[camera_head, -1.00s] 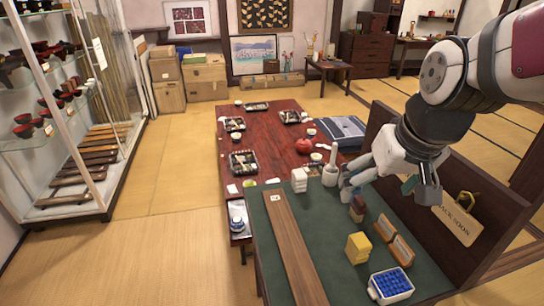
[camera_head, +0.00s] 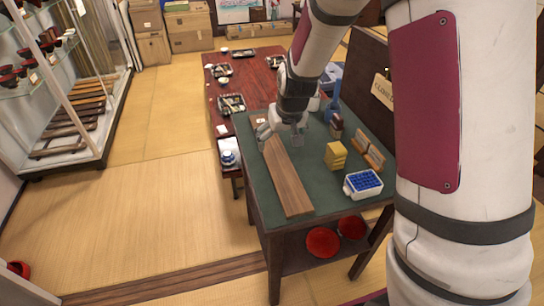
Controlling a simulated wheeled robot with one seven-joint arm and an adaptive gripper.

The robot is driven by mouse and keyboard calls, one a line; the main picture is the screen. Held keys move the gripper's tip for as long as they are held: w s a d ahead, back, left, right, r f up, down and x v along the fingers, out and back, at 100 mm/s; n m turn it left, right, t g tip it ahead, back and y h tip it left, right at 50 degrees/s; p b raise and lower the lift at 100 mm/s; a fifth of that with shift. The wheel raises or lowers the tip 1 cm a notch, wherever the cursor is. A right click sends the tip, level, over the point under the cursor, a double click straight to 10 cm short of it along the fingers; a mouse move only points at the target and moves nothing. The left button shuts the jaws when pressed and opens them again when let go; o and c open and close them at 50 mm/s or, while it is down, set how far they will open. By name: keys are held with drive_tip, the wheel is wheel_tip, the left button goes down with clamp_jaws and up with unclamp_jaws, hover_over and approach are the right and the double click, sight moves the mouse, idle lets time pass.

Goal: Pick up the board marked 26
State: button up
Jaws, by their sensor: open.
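A long brown wooden board (camera_head: 287,182) lies flat on the green-topped counter (camera_head: 258,186), along its left side. A small white label sits near its far end; its number is too small to read. My gripper (camera_head: 280,136) is open over the far part of the board, with one finger towards each side of it. I cannot tell how high the fingertips are above the board or whether they touch it. The gripper and wrist partly cover the board's far end.
Yellow blocks (camera_head: 336,156), a white tray of blue pieces (camera_head: 363,184) and a wooden rack (camera_head: 369,152) stand to the right on the counter. Red bowls (camera_head: 322,242) are on the shelf below. A red-brown low table (camera_head: 252,74) with trays is behind. Tatami floor lies open at left.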

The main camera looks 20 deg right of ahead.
sight(275, 154)
drive_tip(key=x, duration=0.4)
drive_tip(key=shift+d+f, duration=0.1)
drive_tip(key=shift+w+b+x, duration=0.15)
drive_tip(key=shift+b+x, duration=0.1)
drive_tip(key=shift+x, duration=1.05)
drive_tip(key=shift+w+b+x, duration=0.1)
drive_tip(key=shift+b+x, duration=0.15)
drive_tip(key=shift+x, duration=1.1)
drive_tip(key=c, duration=1.4)
